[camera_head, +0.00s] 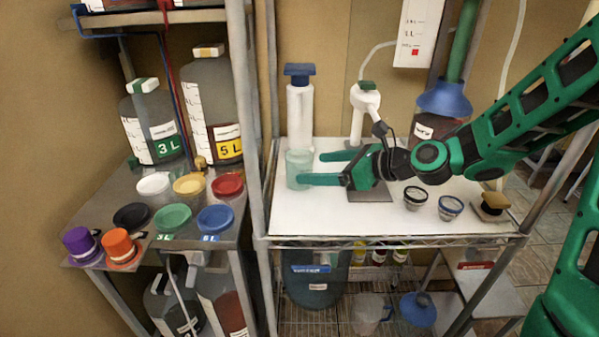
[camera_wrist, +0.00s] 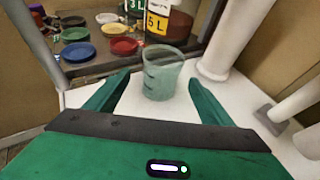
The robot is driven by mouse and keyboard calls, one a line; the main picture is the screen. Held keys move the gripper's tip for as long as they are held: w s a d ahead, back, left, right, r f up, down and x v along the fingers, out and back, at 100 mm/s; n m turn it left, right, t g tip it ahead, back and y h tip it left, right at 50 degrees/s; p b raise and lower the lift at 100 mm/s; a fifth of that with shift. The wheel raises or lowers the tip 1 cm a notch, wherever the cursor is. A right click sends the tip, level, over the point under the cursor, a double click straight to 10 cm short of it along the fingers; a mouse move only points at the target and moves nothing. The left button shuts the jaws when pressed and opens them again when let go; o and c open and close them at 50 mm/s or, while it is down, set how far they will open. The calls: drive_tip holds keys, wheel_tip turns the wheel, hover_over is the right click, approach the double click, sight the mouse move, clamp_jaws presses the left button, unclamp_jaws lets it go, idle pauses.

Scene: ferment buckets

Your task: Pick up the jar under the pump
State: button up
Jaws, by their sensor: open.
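A clear greenish measuring jar (camera_head: 298,164) stands upright on the white shelf top, in front of a white cylinder with a blue cap (camera_head: 300,110). It also shows in the wrist view (camera_wrist: 164,78), with dark marks on its side. My gripper (camera_head: 311,168) is open and low over the shelf, its fingers pointing left at the jar. In the wrist view the jar stands between and just beyond the fingertips (camera_wrist: 160,82); whether a finger touches it I cannot tell. A white pump with a green top (camera_head: 365,98) stands behind my gripper, not directly over the jar.
Two small round jars (camera_head: 415,196) (camera_head: 450,206) and a tan-topped item (camera_head: 492,203) stand right of my gripper. A blue funnel (camera_head: 445,100) stands at the back right. The left shelf holds several coloured lids (camera_head: 172,218) and large bottles (camera_head: 213,105). The shelf's front is clear.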

sight(299, 167)
drive_tip(key=shift+x, duration=0.95)
drive_tip(key=x, duration=0.4)
drive_tip(key=shift+w+a, duration=0.3)
drive_tip(key=shift+w, duration=0.05)
drive_tip(key=c, duration=1.3)
